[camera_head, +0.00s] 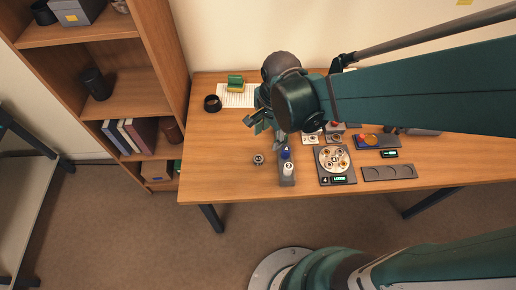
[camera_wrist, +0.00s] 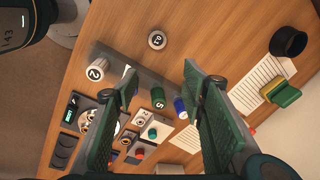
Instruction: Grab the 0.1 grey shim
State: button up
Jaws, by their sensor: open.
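A small round grey piece (camera_wrist: 157,40) with a dark mark on its light centre, which looks like 0.1, lies alone on the wooden table in the wrist view. In the head view this grey piece (camera_head: 258,159) sits left of a narrow dark holder (camera_head: 287,181). My gripper (camera_wrist: 160,72) is open, with its two green fingers apart and nothing held between them. In the head view my gripper (camera_head: 262,124) hangs over the table, farther back than the grey piece. The piece lies beyond the fingertips in the wrist view, apart from them.
A white cylinder marked 2 (camera_wrist: 97,71), a green one (camera_wrist: 158,99) and a blue one (camera_wrist: 180,107) stand by the holder. A round plate with small parts (camera_head: 334,158) lies right. A black ring (camera_head: 212,103) and notepad (camera_head: 237,99) lie at the back left.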

aim_at(258, 159)
jog(key=shift+s+a+f+m+g+p, duration=0.15)
jog(key=shift+a+f+m+g+p, duration=0.1)
jog(key=shift+a+f+m, duration=0.35)
jog(key=shift+s+a+f+m+g+p, duration=0.1)
jog(key=shift+s+a+f+m+g, duration=0.2)
jog(key=shift+a+f, duration=0.4)
jog(key=shift+s+a+f+m+g+p, duration=0.1)
jog(key=shift+a+f+m+g+p, duration=0.1)
jog(key=shift+a+f+m, duration=0.45)
jog(key=shift+f, duration=0.15)
jog(key=shift+d+f+b, duration=0.1)
jog(key=shift+f+b, duration=0.25)
jog(key=shift+f, duration=0.85)
jog(key=shift+f, duration=0.15)
jog(key=shift+f+b, duration=0.8)
jog(key=shift+f, duration=1.7)
jog(key=c, duration=1)
